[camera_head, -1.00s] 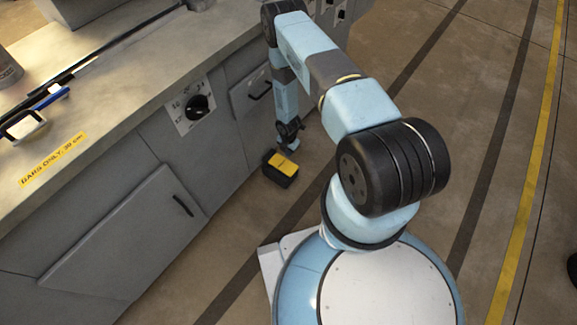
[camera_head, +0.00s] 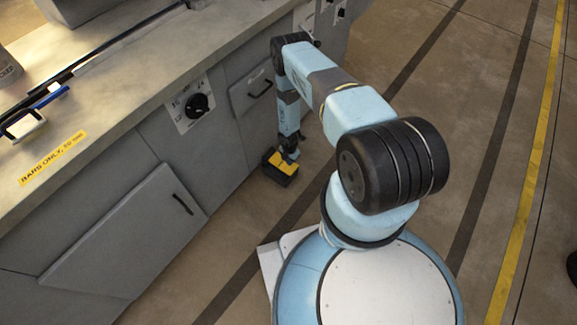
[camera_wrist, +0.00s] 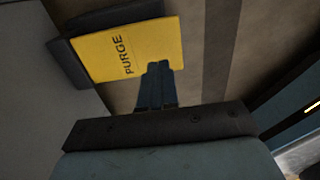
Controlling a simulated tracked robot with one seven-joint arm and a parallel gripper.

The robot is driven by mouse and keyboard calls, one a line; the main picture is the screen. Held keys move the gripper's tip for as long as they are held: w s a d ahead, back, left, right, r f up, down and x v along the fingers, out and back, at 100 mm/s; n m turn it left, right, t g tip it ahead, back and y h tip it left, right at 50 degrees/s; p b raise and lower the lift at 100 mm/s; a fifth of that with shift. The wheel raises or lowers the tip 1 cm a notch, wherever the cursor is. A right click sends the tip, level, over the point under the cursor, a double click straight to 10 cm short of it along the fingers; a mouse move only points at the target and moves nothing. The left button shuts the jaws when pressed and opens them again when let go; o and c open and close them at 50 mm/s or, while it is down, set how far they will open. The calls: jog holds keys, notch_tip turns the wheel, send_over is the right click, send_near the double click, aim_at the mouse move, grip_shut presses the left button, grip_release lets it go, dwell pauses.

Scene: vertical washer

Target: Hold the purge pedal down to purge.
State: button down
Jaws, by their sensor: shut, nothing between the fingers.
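The purge pedal (camera_head: 277,167) is a small black block with a yellow top, on the floor at the foot of the grey cabinet. In the wrist view its yellow plate (camera_wrist: 120,52) reads PURGE. My gripper (camera_head: 290,155) points down at the pedal's far right part and partly covers it in the head view. In the wrist view my shut fingers (camera_wrist: 158,68) overlap the plate's lower right edge. The fingers hold nothing. I cannot tell whether the tips touch the plate or whether the pedal is pressed.
The cabinet front (camera_head: 226,135) stands close to the left of my arm, with a black rotary knob (camera_head: 197,105) and a handle (camera_head: 261,89) jutting out. The worktop (camera_head: 110,100) edge is above. Open floor (camera_head: 430,80) lies to the right.

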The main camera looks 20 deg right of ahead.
aim_at(290, 168)
jog(key=shift+f, duration=2.2)
